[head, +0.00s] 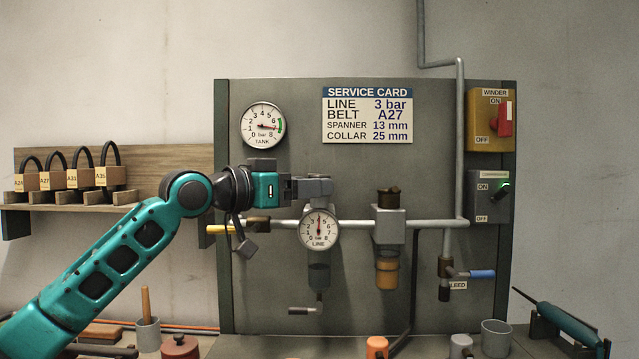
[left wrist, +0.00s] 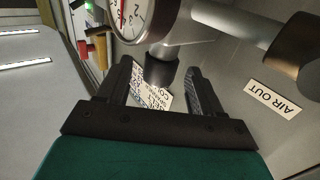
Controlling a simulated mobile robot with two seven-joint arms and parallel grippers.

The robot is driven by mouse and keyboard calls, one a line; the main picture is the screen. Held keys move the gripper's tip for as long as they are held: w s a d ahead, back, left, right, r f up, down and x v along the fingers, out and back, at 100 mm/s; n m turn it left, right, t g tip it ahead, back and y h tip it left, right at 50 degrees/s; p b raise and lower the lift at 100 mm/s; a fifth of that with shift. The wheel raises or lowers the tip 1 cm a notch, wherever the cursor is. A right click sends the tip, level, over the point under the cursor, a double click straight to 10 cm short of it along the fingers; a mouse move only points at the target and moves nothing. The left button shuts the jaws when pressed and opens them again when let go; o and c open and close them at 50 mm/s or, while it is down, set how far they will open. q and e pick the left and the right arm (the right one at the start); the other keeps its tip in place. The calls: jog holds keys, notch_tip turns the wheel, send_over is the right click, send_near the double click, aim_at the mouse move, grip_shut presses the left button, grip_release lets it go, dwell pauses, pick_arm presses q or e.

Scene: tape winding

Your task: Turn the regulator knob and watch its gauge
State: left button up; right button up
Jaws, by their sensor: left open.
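My left gripper (head: 318,187) is at the top of the regulator, just above the round LINE gauge (head: 319,228). The gauge's red needle points almost straight up, close to 4. In the left wrist view, a dark knob (left wrist: 161,72) stands between the two open fingers, with gaps visible beside it; whether either finger touches it I cannot tell. The LINE gauge (left wrist: 135,18) is partly cut off at the top of that view. In the head view the gripper hides the knob. My right gripper is not in view.
The service card (head: 367,115) reads LINE 3 bar. A TANK gauge (head: 262,127) is at upper left. A brown-topped unit with an orange bowl (head: 387,272) stands right of the regulator on the pipe (head: 435,223). A blue-handled bleed valve (head: 481,275) is farther right.

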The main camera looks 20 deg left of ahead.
pick_arm(q)
jog(key=shift+x, duration=1.6)
jog(key=c, duration=0.9)
